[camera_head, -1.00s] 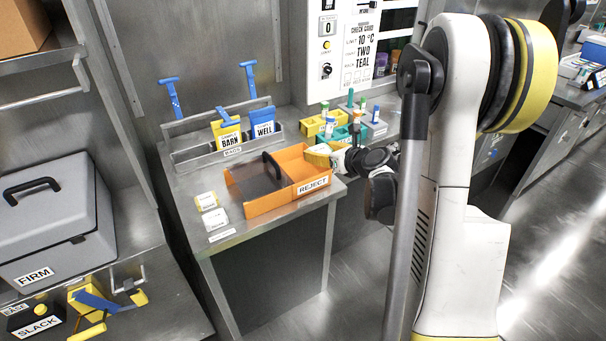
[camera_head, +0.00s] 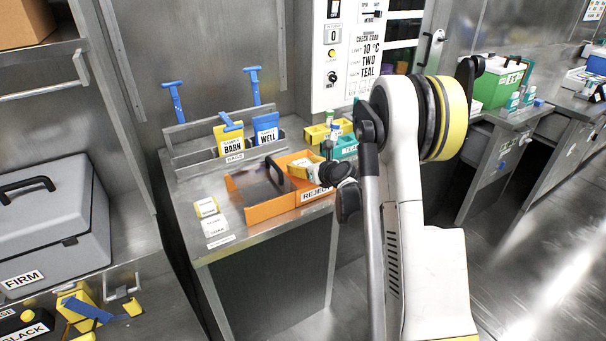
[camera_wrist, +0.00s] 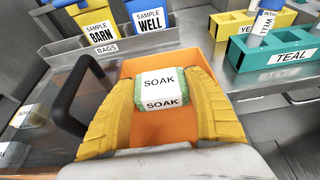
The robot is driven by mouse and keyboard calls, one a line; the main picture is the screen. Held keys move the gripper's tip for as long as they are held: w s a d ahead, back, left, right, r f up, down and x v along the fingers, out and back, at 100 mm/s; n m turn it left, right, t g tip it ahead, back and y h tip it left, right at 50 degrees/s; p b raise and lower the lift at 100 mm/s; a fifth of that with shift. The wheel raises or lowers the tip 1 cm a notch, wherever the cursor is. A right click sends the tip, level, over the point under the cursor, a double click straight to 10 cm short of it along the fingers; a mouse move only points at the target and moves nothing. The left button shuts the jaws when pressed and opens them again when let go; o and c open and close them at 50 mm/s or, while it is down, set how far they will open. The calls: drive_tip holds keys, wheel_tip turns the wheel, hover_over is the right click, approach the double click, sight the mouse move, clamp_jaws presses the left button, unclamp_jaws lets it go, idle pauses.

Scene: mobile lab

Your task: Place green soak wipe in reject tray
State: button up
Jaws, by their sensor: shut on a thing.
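The green soak wipe (camera_wrist: 160,90) is a small packet with a white SOAK label and green edges. In the wrist view it sits between the two yellow fingers of my gripper (camera_wrist: 160,110), which is shut on it. The orange reject tray (camera_wrist: 158,66) lies below and behind the wipe in that view. In the head view the tray (camera_head: 262,212) stands on the metal bench, its REJECT label partly covered by my arm. My gripper (camera_head: 300,168) is over the tray's right part there. Whether the wipe touches the tray floor cannot be told.
A black handle (camera_wrist: 70,102) rises at the tray's left side. A bag rack (camera_head: 185,160) with BARN and WELL bags stands behind. Yellow and teal racks (camera_wrist: 275,55) stand to the right. White-labelled packets (camera_head: 207,207) lie on the bench left of the tray.

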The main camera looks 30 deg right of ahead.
drive_tip(key=shift+f, duration=1.6)
drive_tip(key=o, duration=0.7)
drive_tip(key=shift+c, duration=0.2)
drive_tip(key=shift+r, duration=0.15)
